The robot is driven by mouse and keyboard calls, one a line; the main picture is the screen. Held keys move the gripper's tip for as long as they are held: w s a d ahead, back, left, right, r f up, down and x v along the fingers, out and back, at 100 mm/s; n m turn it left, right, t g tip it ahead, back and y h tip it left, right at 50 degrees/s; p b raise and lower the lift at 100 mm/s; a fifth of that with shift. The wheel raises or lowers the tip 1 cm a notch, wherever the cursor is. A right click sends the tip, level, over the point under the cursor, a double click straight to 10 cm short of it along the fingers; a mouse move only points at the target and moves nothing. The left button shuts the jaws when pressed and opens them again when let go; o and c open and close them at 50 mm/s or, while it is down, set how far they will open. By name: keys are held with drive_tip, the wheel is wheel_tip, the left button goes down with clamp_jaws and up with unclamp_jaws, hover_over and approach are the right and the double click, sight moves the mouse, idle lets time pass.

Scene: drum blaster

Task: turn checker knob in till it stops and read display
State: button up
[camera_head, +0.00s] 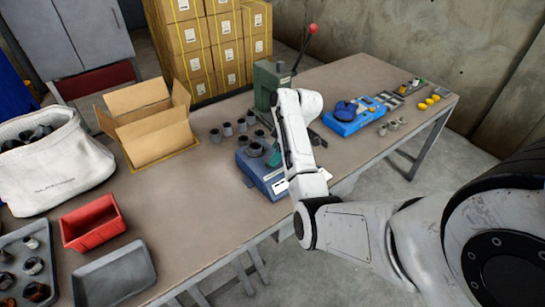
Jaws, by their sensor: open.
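A blue-grey boxy device (252,172) stands on the table's front edge, with a dark round part (255,150) on top and a pale, display-like strip (280,186) on its front. The strip is too small to read. My white arm reaches up over the table and bends down at this device. My gripper (275,157) seems to be just above or beside the device's right part; my arm hides much of it, and I cannot tell whether it touches. I cannot make out a checker knob. A brighter blue device (341,127) with a dark blue round top stands further right.
A green press (267,80) with a red-tipped lever stands behind my arm. Several dark cups stand left of it. An open carton (150,133), a red bin (93,222), grey trays and a white bag (52,167) fill the left. Yellow parts (430,102) lie far right.

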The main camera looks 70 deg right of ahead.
drive_tip(key=shift+x, duration=1.85)
drive_tip(key=shift+c, duration=0.2)
drive_tip(key=c, duration=1)
